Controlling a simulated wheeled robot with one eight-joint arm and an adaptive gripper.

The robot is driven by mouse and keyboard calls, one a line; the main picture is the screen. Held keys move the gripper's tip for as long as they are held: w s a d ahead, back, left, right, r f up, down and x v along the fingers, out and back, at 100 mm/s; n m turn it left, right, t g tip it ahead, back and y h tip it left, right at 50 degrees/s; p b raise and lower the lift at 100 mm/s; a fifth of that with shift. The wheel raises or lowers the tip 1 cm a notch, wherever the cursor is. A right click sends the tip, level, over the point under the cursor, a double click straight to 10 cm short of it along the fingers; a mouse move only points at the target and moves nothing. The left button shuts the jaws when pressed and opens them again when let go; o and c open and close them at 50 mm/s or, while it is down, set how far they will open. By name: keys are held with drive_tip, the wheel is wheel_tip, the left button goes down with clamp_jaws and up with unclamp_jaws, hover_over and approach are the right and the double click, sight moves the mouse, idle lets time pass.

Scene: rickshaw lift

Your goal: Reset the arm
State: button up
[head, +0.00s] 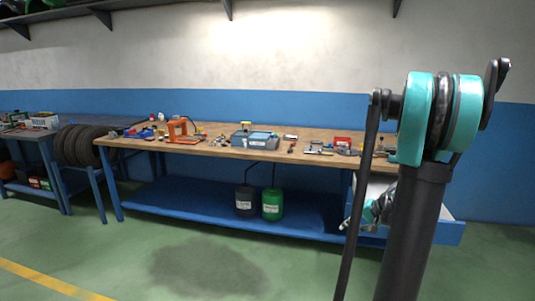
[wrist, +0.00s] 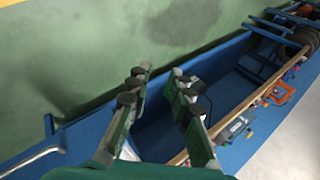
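My arm rises at the right of the head view, with its teal and black joint high up. My gripper (head: 375,207) is low behind the dark arm links there, partly hidden, in front of the right end of the workbench. In the wrist view my gripper (wrist: 159,76) has its two green and black fingers apart, with nothing between them. The blue lower shelf of the workbench lies behind the fingers in that view. I see no contact between the fingers and anything.
The wooden workbench (head: 222,150) holds several tools, an orange machine (head: 180,130) and a blue-grey case (head: 254,139). A dark canister (head: 244,201) and a green canister (head: 271,204) stand on its lower shelf. Tyres (head: 80,145) stand at left. The green floor in front is clear.

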drive_tip(key=s+a+f+n+h, duration=0.1)
drive_tip(key=s+a, duration=0.4)
drive_tip(key=s, duration=0.6)
drive_tip(key=s+a+f+n+h, duration=0.1)
drive_tip(key=s+a+n+h, duration=0.3)
drive_tip(key=s, duration=0.7)
drive_tip(key=shift+a+f+n+g, duration=0.35)
drive_tip(key=shift+a+n+g, duration=0.05)
drive_tip(key=shift+a+n, duration=0.65)
